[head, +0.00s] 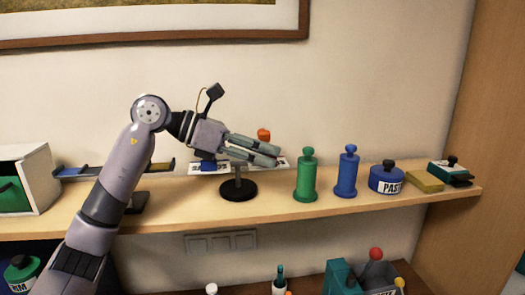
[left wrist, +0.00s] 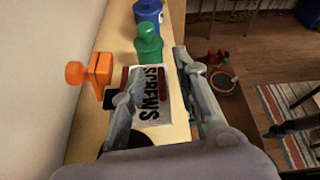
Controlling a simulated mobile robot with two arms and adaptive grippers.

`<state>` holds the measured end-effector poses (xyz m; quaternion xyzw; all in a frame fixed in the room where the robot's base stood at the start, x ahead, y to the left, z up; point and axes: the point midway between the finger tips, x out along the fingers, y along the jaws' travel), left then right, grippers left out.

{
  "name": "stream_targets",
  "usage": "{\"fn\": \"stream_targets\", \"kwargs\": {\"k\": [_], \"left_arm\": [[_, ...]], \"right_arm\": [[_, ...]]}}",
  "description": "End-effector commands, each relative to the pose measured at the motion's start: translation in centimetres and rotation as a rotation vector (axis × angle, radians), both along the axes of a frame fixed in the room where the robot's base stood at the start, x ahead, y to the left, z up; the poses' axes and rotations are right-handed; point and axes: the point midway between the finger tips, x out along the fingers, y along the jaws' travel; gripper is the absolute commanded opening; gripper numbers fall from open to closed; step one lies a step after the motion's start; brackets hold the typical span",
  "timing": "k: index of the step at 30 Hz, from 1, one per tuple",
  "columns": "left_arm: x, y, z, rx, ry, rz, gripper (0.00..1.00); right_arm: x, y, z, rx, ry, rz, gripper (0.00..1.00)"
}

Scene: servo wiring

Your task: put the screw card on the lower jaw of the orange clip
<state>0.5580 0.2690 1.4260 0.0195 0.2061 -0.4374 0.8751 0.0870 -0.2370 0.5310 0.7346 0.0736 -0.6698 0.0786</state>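The white screw card (left wrist: 153,88), lettered "SCREWS", lies below and between the fingers of my left gripper (left wrist: 157,68) in the left wrist view. In the head view parts of the card (head: 281,162) show beside the gripper (head: 278,156); the rest is hidden. The fingers are apart, and I see no grip on the card. The orange clip (left wrist: 98,70) is left of the fingers in the left wrist view. Its top shows behind the fingers in the head view (head: 263,134); its lower jaw is hidden there.
A dark red part (left wrist: 126,80) sits by the card. A blue block (head: 208,164) and a black round stand (head: 238,190) are under the gripper. A green bottle (head: 307,178), blue bottle (head: 347,174) and blue paste jar (head: 386,180) stand to the right on the shelf.

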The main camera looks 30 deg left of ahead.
Motion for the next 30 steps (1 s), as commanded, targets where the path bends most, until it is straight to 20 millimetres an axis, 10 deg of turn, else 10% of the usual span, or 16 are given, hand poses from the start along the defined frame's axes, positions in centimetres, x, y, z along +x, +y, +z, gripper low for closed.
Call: {"fn": "stream_targets", "kwargs": {"k": [18, 30], "left_arm": [[-5.4, 7.8, 4.5, 0.003, 0.007, 0.0, 0.28], [-6.4, 9.1, 5.4, 0.002, 0.007, -0.002, 0.28]], "right_arm": [[0.0, 0.1, -2.4, 0.001, 0.0, 0.0, 0.0], [0.0, 0.2, -2.6, 0.003, 0.001, -0.001, 0.0]]}}
